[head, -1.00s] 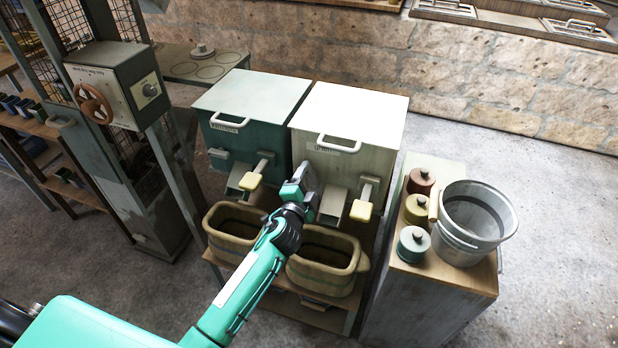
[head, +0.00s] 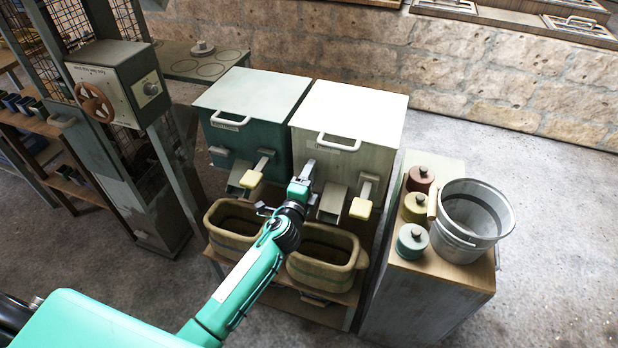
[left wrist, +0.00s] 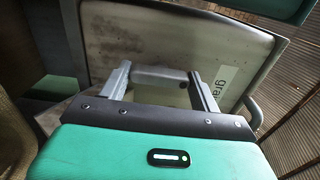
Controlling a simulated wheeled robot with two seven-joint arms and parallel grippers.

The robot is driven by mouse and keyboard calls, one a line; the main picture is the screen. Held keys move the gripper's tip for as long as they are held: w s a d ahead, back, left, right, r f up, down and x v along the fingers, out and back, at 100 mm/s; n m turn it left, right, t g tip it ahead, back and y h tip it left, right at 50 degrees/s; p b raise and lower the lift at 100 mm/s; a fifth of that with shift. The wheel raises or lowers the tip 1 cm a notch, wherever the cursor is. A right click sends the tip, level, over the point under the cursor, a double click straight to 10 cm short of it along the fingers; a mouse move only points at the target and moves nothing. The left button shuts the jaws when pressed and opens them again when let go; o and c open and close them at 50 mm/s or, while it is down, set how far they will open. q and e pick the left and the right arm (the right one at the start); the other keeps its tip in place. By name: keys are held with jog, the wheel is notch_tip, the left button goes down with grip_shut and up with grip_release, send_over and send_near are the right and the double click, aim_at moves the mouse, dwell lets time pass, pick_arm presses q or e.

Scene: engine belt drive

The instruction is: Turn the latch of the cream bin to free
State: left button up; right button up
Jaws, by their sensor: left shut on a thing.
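The cream bin (head: 375,165) stands on the right of two lidded bins, its lid closed; it also shows in the left wrist view (left wrist: 130,35), with part of a "grain" label. My left gripper (head: 306,168) is at the left part of its front face. In the left wrist view the two fingers (left wrist: 162,84) stand either side of a grey latch block (left wrist: 160,78) on that face and are shut on it. In the head view the gripper hides the latch. I cannot tell the latch's exact angle. My right gripper is not in view.
A green bin (head: 245,140) stands close on the left. Each bin has a chute and a yellow-tipped lever. Two tubs (head: 325,270) sit below, under my left arm. On the right, a cabinet (head: 420,295) carries a metal bucket (head: 470,250) and three knobbed canisters.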

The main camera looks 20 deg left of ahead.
pick_arm(q)
jog(key=o, duration=0.9)
jog(key=shift+o, duration=0.4)
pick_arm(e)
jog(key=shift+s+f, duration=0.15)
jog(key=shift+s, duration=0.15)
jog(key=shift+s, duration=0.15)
pick_arm(q)
jog(key=s, duration=1.4)
jog(key=shift+a, duration=0.2)
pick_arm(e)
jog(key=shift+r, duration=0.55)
pick_arm(q)
jog(key=shift+a, duration=0.1)
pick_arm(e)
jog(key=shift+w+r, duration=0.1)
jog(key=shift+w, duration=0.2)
